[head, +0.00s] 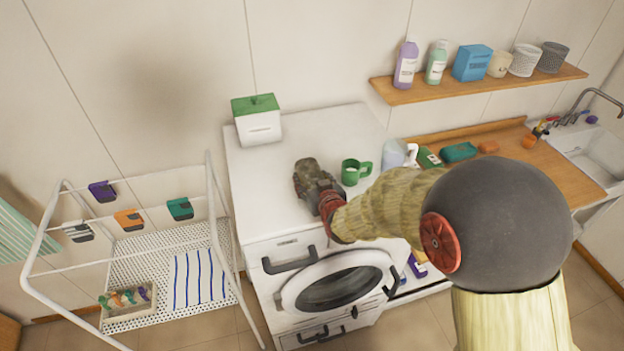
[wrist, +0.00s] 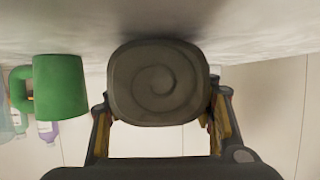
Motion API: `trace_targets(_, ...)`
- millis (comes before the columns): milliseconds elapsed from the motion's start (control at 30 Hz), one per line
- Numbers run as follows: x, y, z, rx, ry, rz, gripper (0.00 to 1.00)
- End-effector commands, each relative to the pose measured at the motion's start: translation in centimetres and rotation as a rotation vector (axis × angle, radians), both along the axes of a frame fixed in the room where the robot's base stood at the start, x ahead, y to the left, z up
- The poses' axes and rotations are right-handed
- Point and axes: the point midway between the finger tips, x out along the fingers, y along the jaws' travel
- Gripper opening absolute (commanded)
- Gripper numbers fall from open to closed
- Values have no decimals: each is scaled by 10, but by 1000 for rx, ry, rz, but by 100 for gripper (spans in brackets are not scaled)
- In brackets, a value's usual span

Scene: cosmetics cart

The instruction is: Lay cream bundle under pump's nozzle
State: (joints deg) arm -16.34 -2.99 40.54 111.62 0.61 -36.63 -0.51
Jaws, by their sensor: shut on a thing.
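A rolled bundle (wrist: 158,82) with a spiral end fills the middle of the wrist view; it looks grey-brown in shade rather than cream. My gripper (head: 314,184) is shut on it, with a finger on each side. In the head view my gripper is above the white washing machine top (head: 310,132), left of the green mug (head: 355,171); I cannot clearly tell bundle from gripper there. The bundle is close to the white surface; I cannot tell whether it touches. A pale bottle with a white top (head: 393,154) stands beyond the mug, partly hidden; its nozzle is unclear.
A white box with a green lid (head: 257,121) stands at the machine's back left. A wall shelf (head: 480,86) holds bottles and containers. A drying rack (head: 130,205) stands left. A wooden counter (head: 545,165) and sink lie right. The machine top's back middle is clear.

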Motion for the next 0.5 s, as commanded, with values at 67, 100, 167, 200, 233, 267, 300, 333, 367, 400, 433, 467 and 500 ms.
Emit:
trace_targets(67, 0, 0, 0, 0, -1, 0, 23)
trace_targets(100, 0, 0, -1, 0, -1, 0, 23)
trace_targets(167, 0, 0, -3, 0, -1, 0, 23)
trace_targets(200, 0, 0, -4, 0, 1, 0, 55)
trace_targets(233, 0, 0, -3, 0, 1, 0, 57)
trace_targets(267, 0, 0, -3, 0, 1, 0, 58)
trace_targets(300, 0, 0, -3, 0, 1, 0, 61)
trace_targets(333, 0, 0, -3, 0, 1, 0, 62)
trace_targets(367, 0, 0, -3, 0, 1, 0, 64)
trace_targets(400, 0, 0, -3, 0, 1, 0, 66)
trace_targets(433, 0, 0, -3, 0, 1, 0, 68)
trace_targets(467, 0, 0, -3, 0, 1, 0, 70)
trace_targets(500, 0, 0, -3, 0, 1, 0, 72)
